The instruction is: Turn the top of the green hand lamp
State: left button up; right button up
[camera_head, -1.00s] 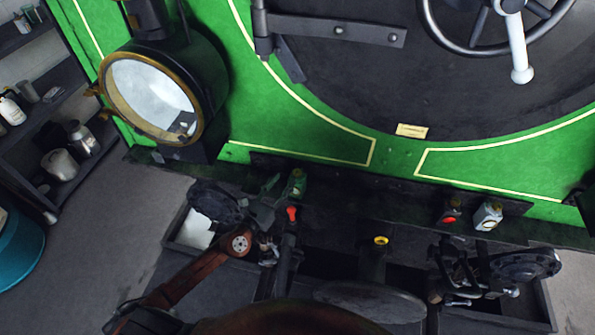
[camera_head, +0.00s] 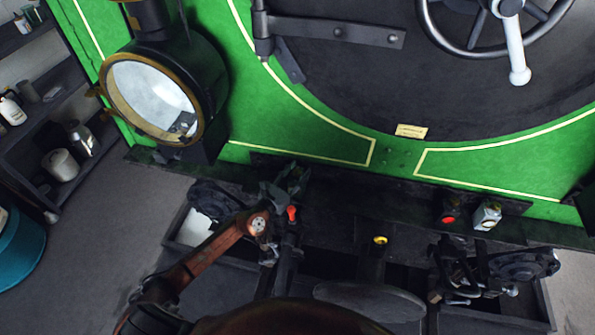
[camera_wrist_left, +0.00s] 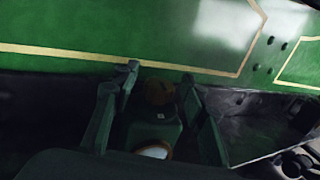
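My left gripper (camera_head: 291,178) is open, one finger on each side of the lamp. A gap shows beside the top; whether a finger touches the lamp's body I cannot tell. In the head view the gripper largely hides the lamp. My right gripper is not in view.
A dark lamp with a red lens (camera_head: 448,217) and a silver lamp (camera_head: 487,216) stand farther right on the ledge. A large round headlamp (camera_head: 153,98) is at upper left. The ledge's middle is mostly clear.

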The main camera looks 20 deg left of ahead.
pick_arm(q)
jog(key=shift+c, duration=0.3)
grip_shut()
